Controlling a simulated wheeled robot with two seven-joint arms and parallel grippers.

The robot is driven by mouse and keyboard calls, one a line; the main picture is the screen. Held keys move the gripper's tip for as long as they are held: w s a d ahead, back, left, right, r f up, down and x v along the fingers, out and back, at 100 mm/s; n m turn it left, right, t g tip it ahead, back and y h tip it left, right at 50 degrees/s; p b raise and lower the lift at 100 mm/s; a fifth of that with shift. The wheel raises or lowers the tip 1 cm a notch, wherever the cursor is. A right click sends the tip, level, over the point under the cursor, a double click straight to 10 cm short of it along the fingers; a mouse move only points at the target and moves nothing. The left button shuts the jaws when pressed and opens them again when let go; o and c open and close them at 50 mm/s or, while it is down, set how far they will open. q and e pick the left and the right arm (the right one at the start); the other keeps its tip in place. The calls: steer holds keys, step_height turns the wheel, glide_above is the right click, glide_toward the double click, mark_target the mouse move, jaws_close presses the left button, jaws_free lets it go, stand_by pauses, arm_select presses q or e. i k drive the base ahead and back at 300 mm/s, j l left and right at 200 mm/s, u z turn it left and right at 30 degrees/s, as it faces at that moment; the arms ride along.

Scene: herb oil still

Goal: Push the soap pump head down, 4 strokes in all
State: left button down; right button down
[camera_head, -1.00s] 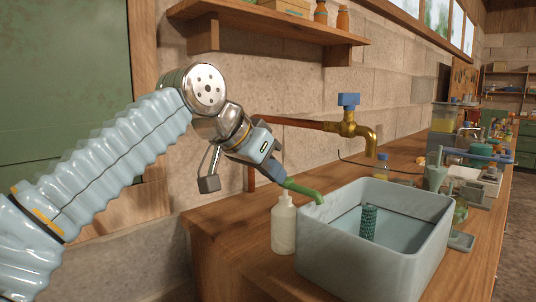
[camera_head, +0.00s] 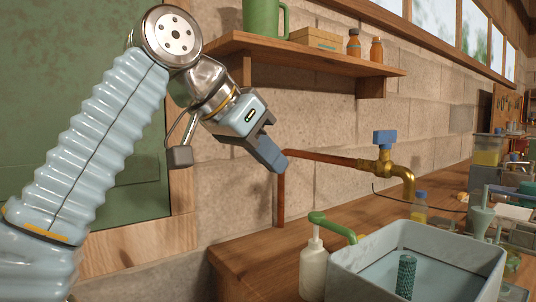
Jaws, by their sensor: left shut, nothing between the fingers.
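The soap bottle (camera_head: 313,272) is cream coloured and stands upright on the wooden bench, just left of the grey basin. Its green pump head (camera_head: 332,227) sits on top, with the spout pointing right over the basin's rim. My left gripper (camera_head: 277,162) is shut and empty. It is above and to the left of the pump head, clearly apart from it, with its fingers angled down to the right. A white stem shows under the pump head. My right gripper is not in view.
The grey basin (camera_head: 436,246) holds a dark green mesh cylinder (camera_head: 405,276). A brass tap (camera_head: 398,170) with a blue handle and copper pipe is behind it. A wooden shelf (camera_head: 300,55) is above. Glassware and jars crowd the bench at right.

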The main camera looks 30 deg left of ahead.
mark_target(333, 230)
steer(key=k+j+z, duration=0.15)
steer(key=j+z, duration=0.2)
steer(key=k+j+z, duration=0.15)
steer(key=j+z, duration=0.25)
steer(key=k+j+z, duration=0.2)
steer(key=z, duration=0.15)
